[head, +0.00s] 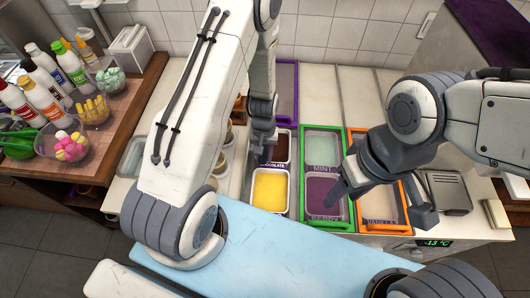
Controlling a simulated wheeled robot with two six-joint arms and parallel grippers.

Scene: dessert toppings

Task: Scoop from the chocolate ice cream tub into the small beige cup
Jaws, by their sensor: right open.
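The chocolate tub (282,148) is a white-rimmed, dark brown-filled tub in the middle of the freezer counter, its label partly covered. My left gripper (262,138) points down at its left edge; its fingers are too small and dark to read, and I cannot tell if it holds a scoop. My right gripper (380,203) is open and empty, above the berry and vanilla tubs. Several light cups (224,140) stand left of the tubs, half hidden by my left arm. I cannot tell which is the small beige cup.
Yellow (270,190), mint (322,142), berry (322,194) and vanilla (378,205) tubs surround the chocolate one. Bottles (45,105) and topping bowls (70,152) crowd the wooden counter at left. A pale blue surface (265,245) lies in front. A metal box (447,192) stands at right.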

